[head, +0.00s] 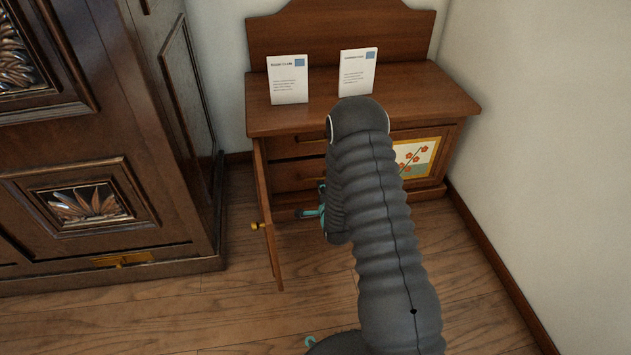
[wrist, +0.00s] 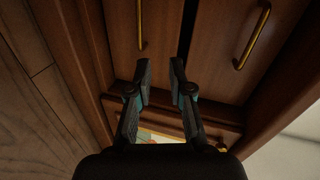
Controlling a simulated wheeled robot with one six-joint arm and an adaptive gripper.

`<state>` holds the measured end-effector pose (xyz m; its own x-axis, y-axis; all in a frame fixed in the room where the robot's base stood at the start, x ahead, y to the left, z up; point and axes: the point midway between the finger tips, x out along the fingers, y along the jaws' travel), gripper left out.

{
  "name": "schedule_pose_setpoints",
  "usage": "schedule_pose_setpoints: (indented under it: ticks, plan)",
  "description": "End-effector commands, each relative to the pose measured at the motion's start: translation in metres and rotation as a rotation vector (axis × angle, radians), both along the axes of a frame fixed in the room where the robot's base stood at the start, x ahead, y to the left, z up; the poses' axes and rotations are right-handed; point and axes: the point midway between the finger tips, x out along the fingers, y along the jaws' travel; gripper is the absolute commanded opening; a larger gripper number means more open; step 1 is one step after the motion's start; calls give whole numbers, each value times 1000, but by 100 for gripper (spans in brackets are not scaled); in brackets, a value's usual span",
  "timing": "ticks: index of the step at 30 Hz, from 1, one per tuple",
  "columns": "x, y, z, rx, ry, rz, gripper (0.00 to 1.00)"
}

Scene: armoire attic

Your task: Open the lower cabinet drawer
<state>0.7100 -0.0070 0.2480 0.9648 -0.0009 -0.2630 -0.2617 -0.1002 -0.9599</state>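The small wooden cabinet (head: 378,88) stands against the wall, with its left door (head: 264,205) swung open. Behind that door are an upper drawer (head: 290,147) and a lower drawer (head: 290,180), both looking shut. In the wrist view, turned sideways, the lower drawer (wrist: 122,45) is on the left with a brass handle (wrist: 140,25). The upper drawer (wrist: 222,50) is on the right with its own handle (wrist: 252,38). My gripper (wrist: 160,72) is open and empty in front of the drawers, apart from both handles. In the head view my arm hides most of it.
The open door stands just left of my gripper, with a brass knob (head: 256,226). A large dark armoire (head: 105,190) is farther left. The white wall (head: 545,150) bounds the right. Two cards (head: 288,80) (head: 357,72) stand on the cabinet top.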

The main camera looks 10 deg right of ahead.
Motion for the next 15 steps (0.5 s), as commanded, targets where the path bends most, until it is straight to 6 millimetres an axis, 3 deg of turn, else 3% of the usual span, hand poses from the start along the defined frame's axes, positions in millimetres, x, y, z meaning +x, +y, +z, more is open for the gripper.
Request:
schedule_pose_setpoints:
  ticks: [1,4,10,15]
  plan:
    - [-4,0,-16,25,-9,-7,20]
    - [-8,0,-32,65,-35,-16,20]
    - [-8,0,-42,96,-57,-23,20]
    - [12,0,-46,96,-60,-23,20]
